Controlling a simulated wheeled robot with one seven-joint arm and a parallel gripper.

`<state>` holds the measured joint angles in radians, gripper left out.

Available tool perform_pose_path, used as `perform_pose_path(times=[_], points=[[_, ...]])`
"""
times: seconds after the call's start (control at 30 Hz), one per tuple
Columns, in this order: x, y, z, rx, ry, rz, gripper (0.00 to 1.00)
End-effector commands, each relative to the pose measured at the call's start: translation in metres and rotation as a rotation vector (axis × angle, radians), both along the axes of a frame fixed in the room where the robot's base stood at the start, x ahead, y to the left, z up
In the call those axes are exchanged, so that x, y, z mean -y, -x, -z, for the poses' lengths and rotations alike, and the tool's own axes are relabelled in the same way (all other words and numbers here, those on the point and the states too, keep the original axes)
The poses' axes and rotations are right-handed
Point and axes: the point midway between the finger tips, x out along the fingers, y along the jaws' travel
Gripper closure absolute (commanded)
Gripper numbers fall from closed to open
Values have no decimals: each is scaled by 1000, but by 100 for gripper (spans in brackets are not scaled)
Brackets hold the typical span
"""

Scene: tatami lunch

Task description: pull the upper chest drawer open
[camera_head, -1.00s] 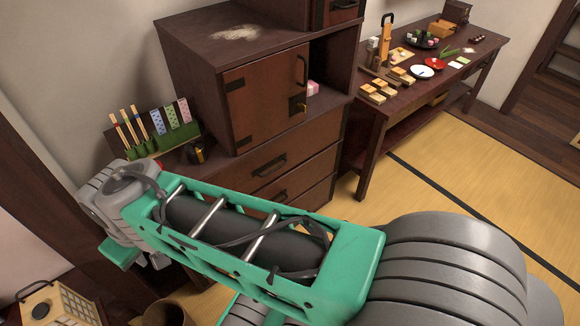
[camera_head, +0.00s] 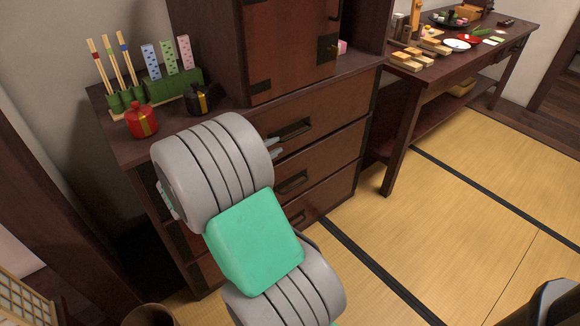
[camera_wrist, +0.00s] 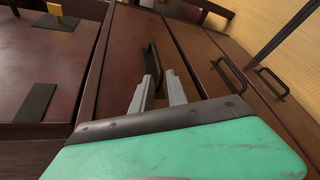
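The dark wooden chest has several drawers in a column, and they look shut. The upper drawer (camera_head: 335,107) is the topmost, below the cabinet door. It also shows in the wrist view (camera_wrist: 188,65). Its black bar handle (camera_head: 294,127) shows in the wrist view (camera_wrist: 152,62) in line with the gap between my fingers. My gripper (camera_head: 277,147) is at the drawer front, close to this handle. In the wrist view my gripper (camera_wrist: 158,78) has its two grey fingers apart; I cannot tell whether they touch the handle. My own arm hides the left part of the drawer fronts.
On the chest's left top stand a red pot (camera_head: 141,120), a black pot (camera_head: 198,99) and a green holder (camera_head: 150,92) with sticks. The lower handles (camera_head: 292,182) stick out below. A side table (camera_head: 398,115) stands right. Tatami floor (camera_head: 400,225) before the drawers is clear.

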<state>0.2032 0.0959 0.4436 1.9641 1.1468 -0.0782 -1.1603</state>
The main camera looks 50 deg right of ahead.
Motion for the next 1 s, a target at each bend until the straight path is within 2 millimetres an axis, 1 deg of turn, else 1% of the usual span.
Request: perform_pose_path(times=[0.03, 0.17, 0.23, 0.4, 0.53, 0.67, 0.87, 1.0], points=[[6, 1, 12, -41, 43, -4, 81], [17, 2, 9, -88, 87, -8, 81], [26, 1, 9, -86, 87, -7, 81], [58, -2, 18, -84, 85, -6, 81], [78, -5, 21, -84, 85, -9, 81], [85, -6, 22, -84, 83, -11, 81], [85, -7, 21, -84, 83, -12, 81], [85, -7, 21, -83, 83, -12, 92]])
